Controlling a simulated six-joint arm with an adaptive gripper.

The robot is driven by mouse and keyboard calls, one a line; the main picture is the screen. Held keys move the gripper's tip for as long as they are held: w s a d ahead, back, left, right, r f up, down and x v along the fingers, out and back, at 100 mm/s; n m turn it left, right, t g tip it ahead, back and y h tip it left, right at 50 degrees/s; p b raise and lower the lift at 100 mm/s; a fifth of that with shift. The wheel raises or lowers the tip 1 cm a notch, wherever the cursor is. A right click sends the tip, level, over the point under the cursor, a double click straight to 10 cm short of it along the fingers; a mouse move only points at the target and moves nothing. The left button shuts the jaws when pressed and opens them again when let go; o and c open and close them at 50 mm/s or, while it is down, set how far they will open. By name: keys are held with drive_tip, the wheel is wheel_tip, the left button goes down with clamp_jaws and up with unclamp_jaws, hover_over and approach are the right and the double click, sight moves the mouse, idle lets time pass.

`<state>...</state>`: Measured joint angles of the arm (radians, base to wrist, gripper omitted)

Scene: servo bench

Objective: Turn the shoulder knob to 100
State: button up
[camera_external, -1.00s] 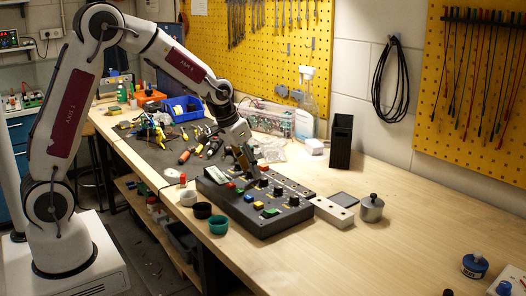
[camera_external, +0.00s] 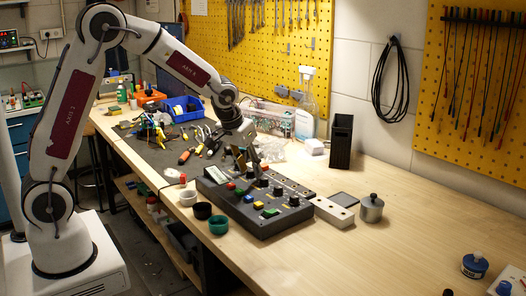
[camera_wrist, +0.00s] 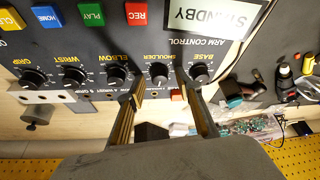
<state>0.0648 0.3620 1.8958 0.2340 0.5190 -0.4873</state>
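The black control box (camera_external: 250,219) stands on the bench. The wrist view shows its row of black knobs, labelled GRIP, WRIST, ELBOW, SHOULDER and BASE. The shoulder knob (camera_wrist: 159,73) has a white pointer line and tick marks; I cannot read its setting. My gripper (camera_wrist: 158,80) has its two fingers apart, one on each side of the shoulder knob in the picture. Space shows between each finger and the knob, and I cannot tell how high the tips are. In the external view my gripper (camera_external: 247,162) is over the far left part of the box.
The elbow knob (camera_wrist: 117,75) and base knob (camera_wrist: 200,73) lie close outside my fingers. Coloured buttons and a STANDBY display (camera_wrist: 212,16) share the panel. Small cups (camera_external: 218,225) stand before the box, a metal weight (camera_external: 371,209) to its right. The right bench is mostly clear.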

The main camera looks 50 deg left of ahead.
drive_tip(key=shift+d+n+g+y, duration=0.15)
drive_tip(key=shift+n+y, duration=0.25)
drive_tip(key=shift+n, duration=0.7)
drive_tip(key=shift+a+n+g+y, duration=0.1)
drive_tip(key=shift+n+g+y, duration=0.25)
drive_tip(key=shift+n, duration=0.75)
